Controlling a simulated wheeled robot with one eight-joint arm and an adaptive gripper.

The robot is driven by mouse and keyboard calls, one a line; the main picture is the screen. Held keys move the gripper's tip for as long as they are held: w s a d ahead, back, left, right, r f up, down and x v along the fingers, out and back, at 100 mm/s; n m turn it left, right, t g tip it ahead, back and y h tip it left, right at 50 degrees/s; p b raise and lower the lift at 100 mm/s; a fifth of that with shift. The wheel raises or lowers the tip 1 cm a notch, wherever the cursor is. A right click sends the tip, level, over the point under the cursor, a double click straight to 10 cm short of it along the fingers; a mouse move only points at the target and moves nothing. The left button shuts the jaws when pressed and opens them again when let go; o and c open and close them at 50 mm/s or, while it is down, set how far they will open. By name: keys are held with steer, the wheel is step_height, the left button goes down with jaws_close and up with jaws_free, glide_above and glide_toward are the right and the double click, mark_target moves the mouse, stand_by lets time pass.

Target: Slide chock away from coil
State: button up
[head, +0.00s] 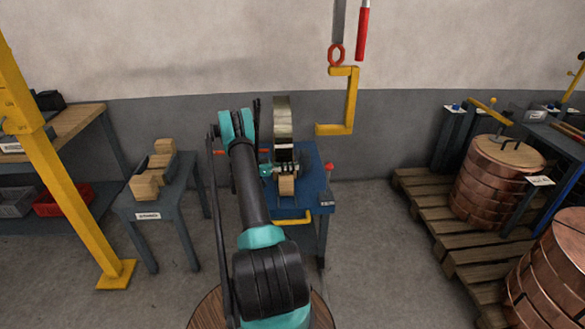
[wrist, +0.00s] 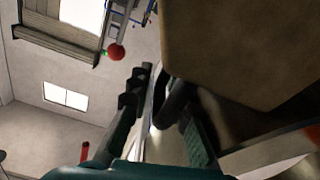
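A narrow metal coil (head: 283,125) stands on edge on a blue cart (head: 313,180). A light wooden chock (head: 287,187) sits at the coil's near side. In the wrist view, a large brown wooden surface (wrist: 245,45), apparently the chock, fills the upper right, very close to the camera. My gripper (head: 280,169) is at the coil's near foot, just above the chock. In the wrist view my gripper (wrist: 160,95) has its dark fingers apart, with a pale shiny surface showing between them. The chock lies beside the fingers; whether they touch it cannot be told.
A grey table (head: 178,190) with wooden blocks stands left of the cart. A yellow C-shaped hook (head: 351,100) hangs behind and right of the coil. Pallets (head: 430,215) with copper coils (head: 490,185) stand at right. A yellow post (head: 60,165) is at left.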

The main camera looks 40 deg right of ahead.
jaws_close()
stand_by(0.6)
